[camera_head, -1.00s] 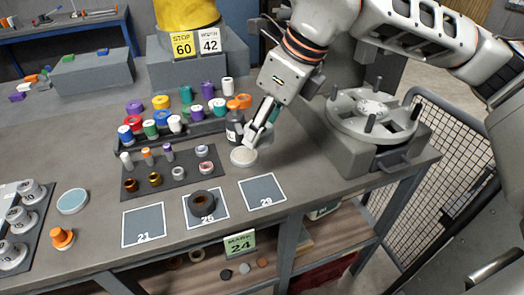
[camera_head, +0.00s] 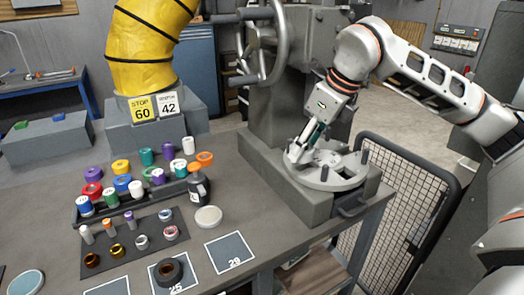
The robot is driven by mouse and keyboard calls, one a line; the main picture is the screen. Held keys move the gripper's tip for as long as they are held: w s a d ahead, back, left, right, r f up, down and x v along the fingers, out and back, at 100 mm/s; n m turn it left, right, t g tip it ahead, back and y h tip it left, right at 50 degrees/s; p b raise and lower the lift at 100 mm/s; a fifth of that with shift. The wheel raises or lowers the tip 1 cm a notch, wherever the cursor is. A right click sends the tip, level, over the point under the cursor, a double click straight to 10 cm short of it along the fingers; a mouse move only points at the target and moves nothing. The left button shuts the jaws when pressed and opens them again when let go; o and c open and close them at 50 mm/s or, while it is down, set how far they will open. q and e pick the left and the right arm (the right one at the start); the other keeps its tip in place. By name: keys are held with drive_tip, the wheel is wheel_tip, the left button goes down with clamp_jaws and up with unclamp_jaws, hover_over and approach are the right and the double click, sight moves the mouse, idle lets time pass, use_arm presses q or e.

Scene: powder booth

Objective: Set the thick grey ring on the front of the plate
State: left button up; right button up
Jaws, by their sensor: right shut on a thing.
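I cannot tell whether this touches the plate. My left gripper is not in view.
A dark thick ring (camera_head: 168,271) lies on a marked square at the front. A pale round disc (camera_head: 208,217) and a dark bottle (camera_head: 198,187) stand left of the plate. A rack (camera_head: 135,200) holds colored spools. A mesh guard (camera_head: 405,190) is at right.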

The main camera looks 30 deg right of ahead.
drive_tip(key=s+d+m+p, duration=0.1)
drive_tip(key=s+d+m, duration=0.15)
drive_tip(key=d, duration=0.95)
drive_tip(key=shift+n+h, duration=0.25)
drive_tip(key=shift+h, duration=0.15)
drive_tip(key=f+b, duration=0.1)
drive_tip(key=b, duration=0.1)
drive_tip(key=f+b, duration=0.2)
drive_tip(key=d+f+b, duration=0.1)
drive_tip(key=f+b, duration=0.1)
drive_tip(key=shift+s+f, duration=0.1)
drive_tip(key=shift+s, duration=0.25)
drive_tip(key=shift+f+b, duration=0.75)
drive_tip(key=shift+f, duration=0.25)
drive_tip(key=o, duration=1.4)
drive_tip(key=shift+r, duration=0.1)
drive_tip(key=shift+c, duration=0.2)
